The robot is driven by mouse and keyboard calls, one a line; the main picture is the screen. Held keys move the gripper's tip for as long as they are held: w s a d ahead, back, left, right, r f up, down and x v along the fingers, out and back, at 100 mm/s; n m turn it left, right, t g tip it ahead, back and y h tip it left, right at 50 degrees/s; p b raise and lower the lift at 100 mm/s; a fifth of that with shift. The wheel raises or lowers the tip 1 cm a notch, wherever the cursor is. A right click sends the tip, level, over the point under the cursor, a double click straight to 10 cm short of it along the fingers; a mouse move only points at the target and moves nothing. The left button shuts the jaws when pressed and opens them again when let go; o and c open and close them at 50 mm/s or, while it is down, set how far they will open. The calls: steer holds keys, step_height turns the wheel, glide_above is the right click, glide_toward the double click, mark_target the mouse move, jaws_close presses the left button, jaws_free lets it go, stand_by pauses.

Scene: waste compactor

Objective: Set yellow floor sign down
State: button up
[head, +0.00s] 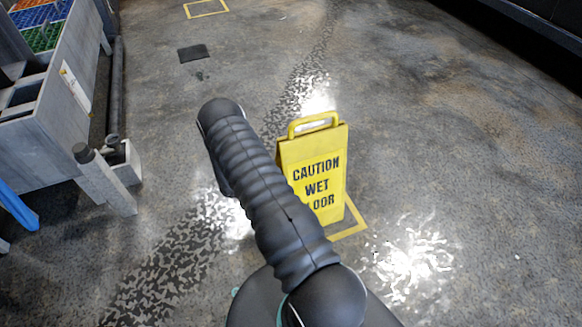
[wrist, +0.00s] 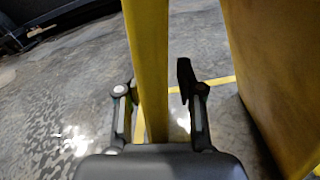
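The yellow floor sign (head: 318,166), marked "CAUTION WET FLOOR", stands upright at a yellow floor outline (head: 349,232) in the head view. My arm covers its lower left part, and I cannot see there whether its whole base touches the floor. In the wrist view, my gripper (wrist: 160,85) has its fingers apart, one on each side of a narrow yellow part of the sign (wrist: 149,45). A gap shows beside the right finger; the left finger is very near or touching. A wider yellow panel (wrist: 268,70) stands to the right. My gripper is hidden in the head view.
A grey bench with coloured bins (head: 45,125) stands at the left, with a grey post (head: 105,180) and a blue leg (head: 18,207) near it. A dark floor patch (head: 193,53) and another yellow outline (head: 206,8) lie farther back. The floor at right is clear.

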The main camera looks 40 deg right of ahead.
steer(key=shift+r, duration=0.2)
steer(key=v, duration=1.1)
steer(key=s+a+r+m+y, duration=0.1)
steer(key=s+r+m+y, duration=0.15)
steer(key=r, duration=0.55)
steer(key=s+a+r+m+y, duration=0.1)
steer(key=a+r+m+y, duration=0.15)
steer(key=r, duration=0.65)
steer(key=s+a+r+m+y, duration=0.15)
steer(key=r+y, duration=0.25)
steer(key=r, duration=0.4)
steer(key=s+a+r+m+t+y, duration=0.3)
steer(key=s+a+r+t+y, duration=0.1)
steer(key=s+r, duration=0.4)
steer(key=s+a+r+m+t+y, duration=0.3)
steer(key=s+r, duration=0.5)
steer(key=s, duration=0.4)
steer(key=a+t+y, duration=0.1)
steer(key=a+t, duration=0.1)
steer(key=a, duration=0.1)
steer(key=shift+a+r+t+y, duration=0.2)
steer(key=shift+r+t+y, duration=0.1)
steer(key=shift+r, duration=0.05)
steer(key=shift+a, duration=0.15)
